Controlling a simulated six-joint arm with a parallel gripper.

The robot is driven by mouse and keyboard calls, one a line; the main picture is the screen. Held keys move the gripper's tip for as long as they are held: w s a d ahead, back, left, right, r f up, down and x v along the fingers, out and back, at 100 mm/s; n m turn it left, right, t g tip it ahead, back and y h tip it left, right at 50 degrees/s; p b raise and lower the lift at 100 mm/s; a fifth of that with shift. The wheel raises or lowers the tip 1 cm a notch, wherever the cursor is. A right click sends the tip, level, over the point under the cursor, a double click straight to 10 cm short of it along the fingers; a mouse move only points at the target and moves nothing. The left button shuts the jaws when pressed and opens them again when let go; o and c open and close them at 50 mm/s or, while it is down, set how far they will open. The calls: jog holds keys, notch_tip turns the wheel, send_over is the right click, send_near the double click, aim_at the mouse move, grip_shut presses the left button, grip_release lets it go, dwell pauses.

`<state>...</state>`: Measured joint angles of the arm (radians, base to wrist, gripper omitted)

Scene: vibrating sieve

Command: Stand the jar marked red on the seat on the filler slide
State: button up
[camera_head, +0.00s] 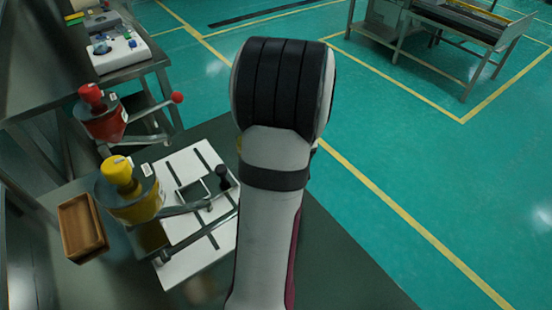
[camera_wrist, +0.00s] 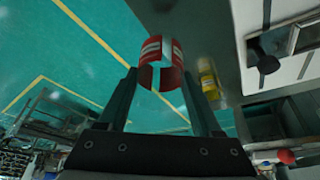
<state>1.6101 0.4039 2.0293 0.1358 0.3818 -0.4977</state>
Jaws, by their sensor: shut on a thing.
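In the wrist view, my gripper (camera_wrist: 161,75) is shut on a jar with red and white bands (camera_wrist: 153,50), held between its fingertips. The gripper and the jar are hidden behind my arm in the head view. The filler slide looks to be the white board with dark strips (camera_head: 185,164) on the bench, left of my arm. A dark square frame (camera_head: 193,191) on it may be the seat, beside a black knob (camera_head: 222,176). Part of a white board (camera_wrist: 296,70) shows at the right of the wrist view, apart from the held jar.
A yellow hopper (camera_head: 134,205) and a red hopper (camera_head: 103,120) stand left of the board. A brown tray (camera_head: 82,228) lies at the far left. A yellow item (camera_wrist: 208,80) shows beside my right finger in the wrist view. Bare bench (camera_head: 340,270) lies right of my arm.

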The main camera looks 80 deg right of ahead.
jog(key=s+a+r, duration=0.2)
jog(key=s, duration=0.2)
jog(key=n+t+y, duration=0.4)
jog(key=n+y, duration=0.1)
jog(key=n, duration=1.3)
send_over(195, 194)
notch_tip(195, 194, down, 7)
jog(key=shift+r, duration=0.1)
jog(key=shift+f, duration=0.5)
